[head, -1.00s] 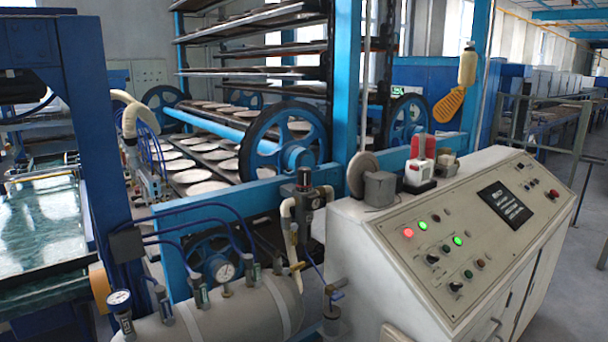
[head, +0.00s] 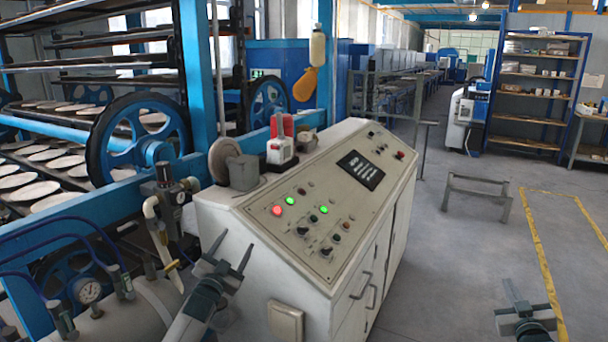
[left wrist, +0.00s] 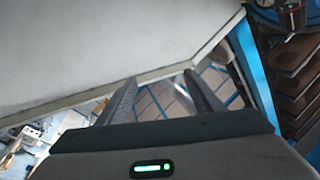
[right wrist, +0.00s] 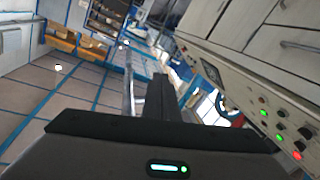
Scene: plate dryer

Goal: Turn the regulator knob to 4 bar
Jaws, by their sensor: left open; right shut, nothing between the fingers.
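The regulator (head: 165,205) stands behind the air tank, left of the white control cabinet, with its dark knob (head: 162,173) on top. A small gauge face (head: 181,198) seems to be on its side; its reading is too small to tell. My left gripper (head: 232,252) is open and empty, to the right of the regulator and lower in the head view, in front of the cabinet's left end. Its spread fingers also show in the left wrist view (left wrist: 160,88). My right gripper (head: 513,293) is shut and empty over the floor at the lower right.
The control cabinet (head: 290,265) with its sloped button panel fills the middle. The air tank (head: 130,305) carries another gauge (head: 88,290) and valves with blue hoses. A blue-framed rack with wheels is on the left. Open floor (head: 450,250) lies to the right.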

